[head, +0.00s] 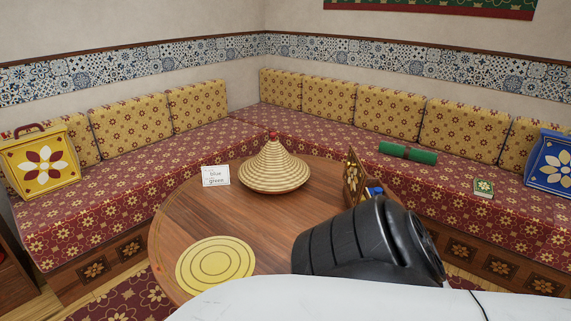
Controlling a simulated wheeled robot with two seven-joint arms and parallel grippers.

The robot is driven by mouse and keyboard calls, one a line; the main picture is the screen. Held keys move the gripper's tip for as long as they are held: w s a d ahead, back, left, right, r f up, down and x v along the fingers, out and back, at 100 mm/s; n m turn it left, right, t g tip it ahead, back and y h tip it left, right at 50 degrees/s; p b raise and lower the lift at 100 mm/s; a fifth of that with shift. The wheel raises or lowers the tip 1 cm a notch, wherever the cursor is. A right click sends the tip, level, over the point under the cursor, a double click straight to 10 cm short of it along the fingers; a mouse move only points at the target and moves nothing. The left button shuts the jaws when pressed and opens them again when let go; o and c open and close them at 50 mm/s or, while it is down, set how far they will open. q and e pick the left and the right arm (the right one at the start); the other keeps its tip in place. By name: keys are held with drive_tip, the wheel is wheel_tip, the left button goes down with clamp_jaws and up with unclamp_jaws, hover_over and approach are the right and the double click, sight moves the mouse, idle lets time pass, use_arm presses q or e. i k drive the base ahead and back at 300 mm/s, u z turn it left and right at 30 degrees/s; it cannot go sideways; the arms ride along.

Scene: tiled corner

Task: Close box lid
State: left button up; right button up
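A wooden box (353,180) with a flower-patterned panel stands on the right side of the round table. The panel is upright and looks like the raised lid, but I cannot tell for sure. A small blue thing (374,191) shows just right of the panel. A black part of my own arm hides the rest of the box and its opening. Neither gripper's fingers show in the head view.
The round wooden table (190,222) also holds a woven cone-shaped cover (274,168), a small white sign (216,176) and a round yellow mat (216,262). Patterned benches border the table, with a yellow bag (40,163), blue bag (552,160) and green roll (408,153).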

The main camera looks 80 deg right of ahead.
sight(354, 177)
drive_tip(key=z, duration=4.95)
drive_tip(key=k, duration=0.3)
